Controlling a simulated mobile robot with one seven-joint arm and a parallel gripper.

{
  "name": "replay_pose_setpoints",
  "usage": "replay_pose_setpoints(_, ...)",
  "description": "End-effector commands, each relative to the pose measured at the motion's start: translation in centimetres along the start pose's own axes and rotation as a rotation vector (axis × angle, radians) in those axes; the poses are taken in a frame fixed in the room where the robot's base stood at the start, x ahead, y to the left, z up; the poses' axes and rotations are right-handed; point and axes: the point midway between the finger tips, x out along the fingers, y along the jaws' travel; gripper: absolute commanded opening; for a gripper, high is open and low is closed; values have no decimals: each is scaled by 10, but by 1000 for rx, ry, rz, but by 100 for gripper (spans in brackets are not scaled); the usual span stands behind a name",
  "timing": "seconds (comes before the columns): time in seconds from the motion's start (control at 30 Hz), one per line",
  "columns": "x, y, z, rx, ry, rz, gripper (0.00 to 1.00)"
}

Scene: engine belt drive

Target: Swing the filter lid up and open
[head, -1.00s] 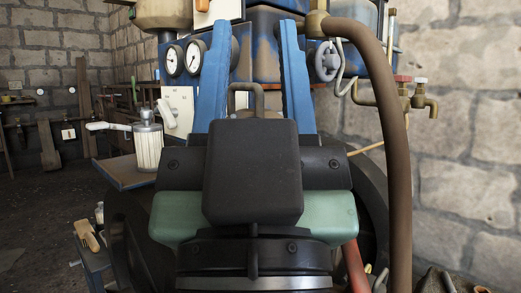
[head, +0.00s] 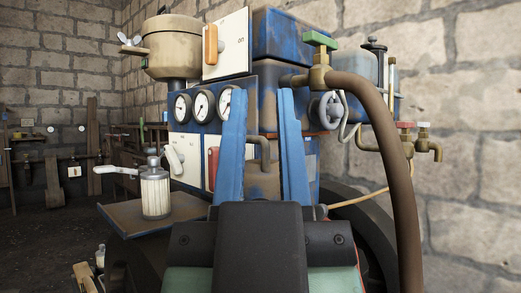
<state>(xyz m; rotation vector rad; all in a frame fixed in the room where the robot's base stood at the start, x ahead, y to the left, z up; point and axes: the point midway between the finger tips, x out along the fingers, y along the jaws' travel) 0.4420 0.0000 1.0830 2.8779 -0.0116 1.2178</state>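A beige round housing (head: 172,58) with a flat lid (head: 172,24) stands at the upper left of the machine in the head view. A side lug with a wing nut (head: 129,39) is on its left, and the lid looks down on it. A clear jar (head: 155,193) with white pleated filling, a grey cap and a white lever stands lower left on a shelf; I cannot tell which of the two is the filter. My gripper (head: 262,95) has its two blue fingers apart and points at the machine, right of and below the housing. It touches neither.
Gauges (head: 203,106) and white switch panels sit below the housing, with a switch box (head: 227,44) right beside it. A bent handle (head: 264,148) shows between my fingers. A thick brown hose (head: 390,130) and brass taps (head: 425,145) crowd the right. Left of the housing is open.

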Motion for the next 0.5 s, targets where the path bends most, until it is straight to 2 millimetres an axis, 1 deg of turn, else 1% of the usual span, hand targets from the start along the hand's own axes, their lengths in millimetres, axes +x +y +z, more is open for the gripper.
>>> replay_pose_setpoints(0.03, 8, 0, -2, -19, -19, 0, 27)
replay_pose_setpoints(0.07, 12, -1, -2, -37, -32, -1, 27)
replay_pose_setpoints(0.23, 35, -3, 6, -198, -153, -17, 27)
replay_pose_setpoints(0.33, 44, -5, 14, -312, -233, -41, 27)
replay_pose_setpoints(0.5, 53, -8, 25, -505, -362, -104, 27)
